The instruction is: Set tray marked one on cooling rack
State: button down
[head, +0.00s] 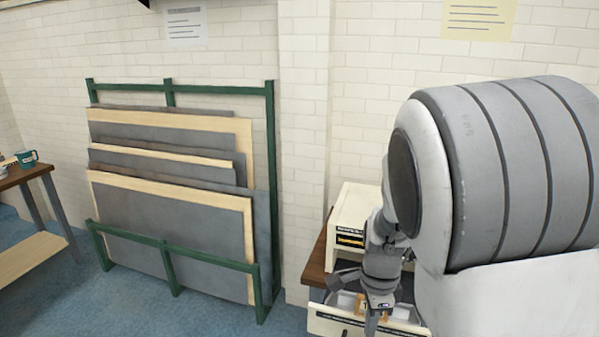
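No tray with a readable mark "one" shows in the head view, and nothing is clearly a cooling rack. My gripper (356,303) points down at the lower right, over an open drawer (330,325) with a pale front and a dark label strip. Pale and tan items lie in the drawer around the gripper, partly hidden by it and too small to identify. The fingers look spread, but I cannot tell whether something is between them.
A green metal rack (271,190) holding several grey, wood-edged panels (180,222) stands against the white brick wall. A cream box (352,220) sits on a brown top above the drawer. Blue floor is clear in front.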

jog(key=w+f+n+b, duration=0.4)
jog(key=f+n+b, duration=0.3)
jog(key=f+n, duration=0.8)
jog(key=n, duration=0.2)
jog(key=shift+n, duration=0.3)
jog(key=shift+r, duration=0.1)
dwell(0.6)
